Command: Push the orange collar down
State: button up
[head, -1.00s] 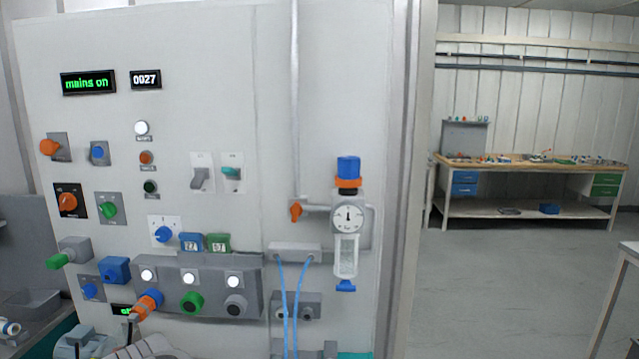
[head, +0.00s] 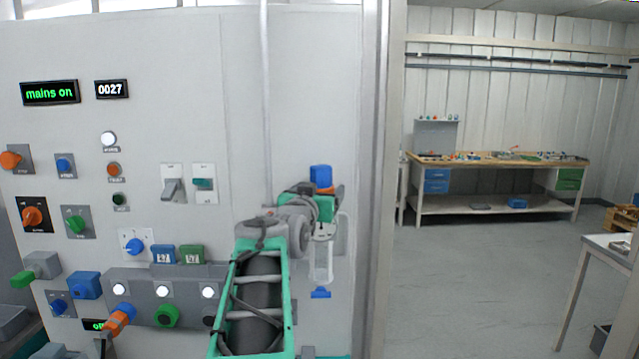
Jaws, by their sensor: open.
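The orange collar (head: 325,189) sits just under the blue knob (head: 320,175) on top of the air regulator on the grey panel. Only part of the collar shows; my gripper and wrist hide the rest. My gripper (head: 322,200) is at the collar's height, in front of the regulator. It is open, but its fingertips are mostly hidden by my own arm. I cannot tell whether they touch the collar. The clear bowl (head: 320,262) below, with its blue drain (head: 320,293), is in view.
My arm covers the hoses and the orange valve left of the regulator. Switches (head: 172,188) and a grey box with lit buttons (head: 140,290) are on the panel to the left. Right of the panel edge is open floor, with a workbench (head: 490,157) far behind.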

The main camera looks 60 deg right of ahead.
jog(key=shift+w+d, duration=0.1)
jog(key=shift+d, duration=0.25)
jog(key=shift+c, duration=0.3)
grip_shut()
dwell(0.4)
